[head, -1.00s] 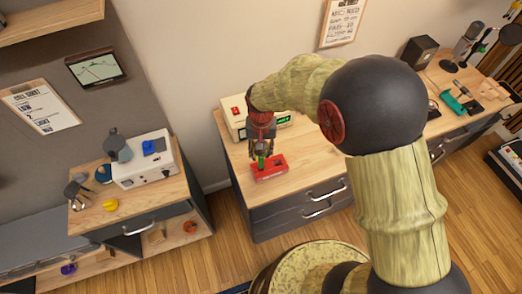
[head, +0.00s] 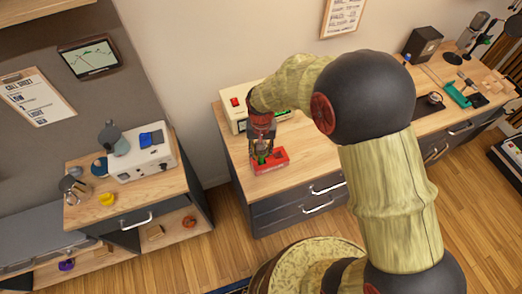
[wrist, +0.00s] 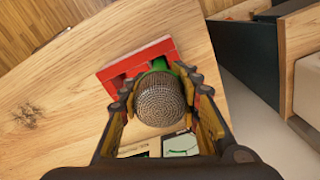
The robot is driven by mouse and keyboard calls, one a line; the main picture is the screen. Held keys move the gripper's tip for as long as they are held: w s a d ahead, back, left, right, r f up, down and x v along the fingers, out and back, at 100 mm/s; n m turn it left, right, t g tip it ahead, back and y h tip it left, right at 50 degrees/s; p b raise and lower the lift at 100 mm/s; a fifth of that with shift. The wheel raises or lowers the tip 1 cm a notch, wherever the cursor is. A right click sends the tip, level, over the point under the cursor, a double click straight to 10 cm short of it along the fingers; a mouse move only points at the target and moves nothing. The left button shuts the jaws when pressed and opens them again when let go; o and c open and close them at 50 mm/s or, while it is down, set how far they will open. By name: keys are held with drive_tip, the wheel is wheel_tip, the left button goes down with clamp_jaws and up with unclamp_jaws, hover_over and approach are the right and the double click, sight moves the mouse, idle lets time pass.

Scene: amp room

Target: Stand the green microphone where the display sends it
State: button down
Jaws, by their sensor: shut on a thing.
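My gripper (head: 262,148) is shut on the green microphone (head: 262,158) above the worktop of the middle cabinet. In the wrist view the microphone's round grey mesh head (wrist: 160,99) lies between the fingers, with a bit of green body behind it. The microphone's lower end is at a red holder (head: 272,162); the holder also shows in the wrist view (wrist: 112,74). I cannot tell whether the microphone is seated in it.
The worktop (head: 310,152) right of the red holder is bare. A left cabinet carries a white machine (head: 155,158), a yellow cup (head: 107,199) and other items. A far right bench holds a dark speaker box (head: 422,45), a microphone on a stand and a green-teal piece (head: 458,94).

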drive_tip(key=c, duration=1.2)
unclamp_jaws()
wheel_tip(320, 180, up, 12)
